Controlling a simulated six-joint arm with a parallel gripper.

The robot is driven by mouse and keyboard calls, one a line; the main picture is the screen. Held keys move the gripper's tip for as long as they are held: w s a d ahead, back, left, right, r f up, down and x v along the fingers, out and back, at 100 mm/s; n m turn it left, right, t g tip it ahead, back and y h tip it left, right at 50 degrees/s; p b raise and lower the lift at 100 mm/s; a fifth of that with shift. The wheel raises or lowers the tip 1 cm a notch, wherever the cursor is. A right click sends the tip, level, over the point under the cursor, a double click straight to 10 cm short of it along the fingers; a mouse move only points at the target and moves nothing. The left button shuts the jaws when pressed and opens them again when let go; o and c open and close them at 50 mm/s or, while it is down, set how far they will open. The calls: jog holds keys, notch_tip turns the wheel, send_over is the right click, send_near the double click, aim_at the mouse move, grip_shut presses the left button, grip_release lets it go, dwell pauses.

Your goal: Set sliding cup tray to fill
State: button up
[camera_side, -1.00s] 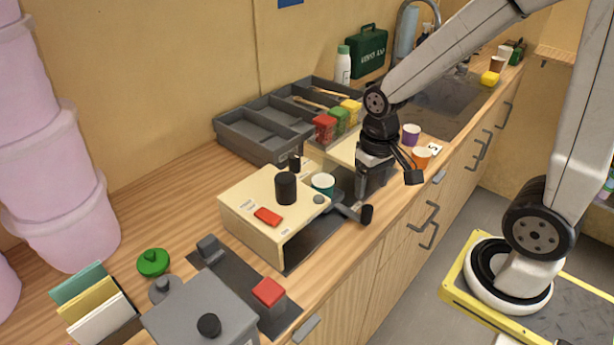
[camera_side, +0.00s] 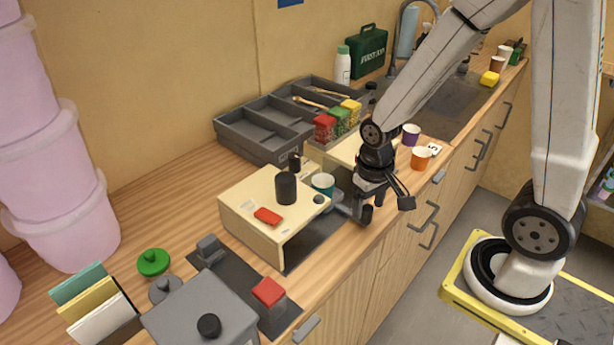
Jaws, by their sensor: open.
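A cream machine (camera_side: 252,198) stands on the counter, with a black cylinder (camera_side: 286,188) and a red switch (camera_side: 267,216) on top. A teal cup (camera_side: 323,184) sits at its right side, by a grey sliding tray (camera_side: 342,206) whose dark handle knob (camera_side: 366,214) sticks out towards the counter's front edge. My gripper (camera_side: 386,203) is open and points down right beside the handle. One finger is near the knob; I cannot tell whether they touch. The far finger partly hides behind the near parts.
A grey box with a black knob (camera_side: 209,325) and a red-topped block (camera_side: 269,292) stand in front left. Orange (camera_side: 421,158) and purple (camera_side: 411,134) cups stand behind my gripper. A grey divided organiser (camera_side: 262,128) is against the wall.

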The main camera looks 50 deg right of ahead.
jog(key=shift+f, duration=1)
grip_shut()
dwell(0.9)
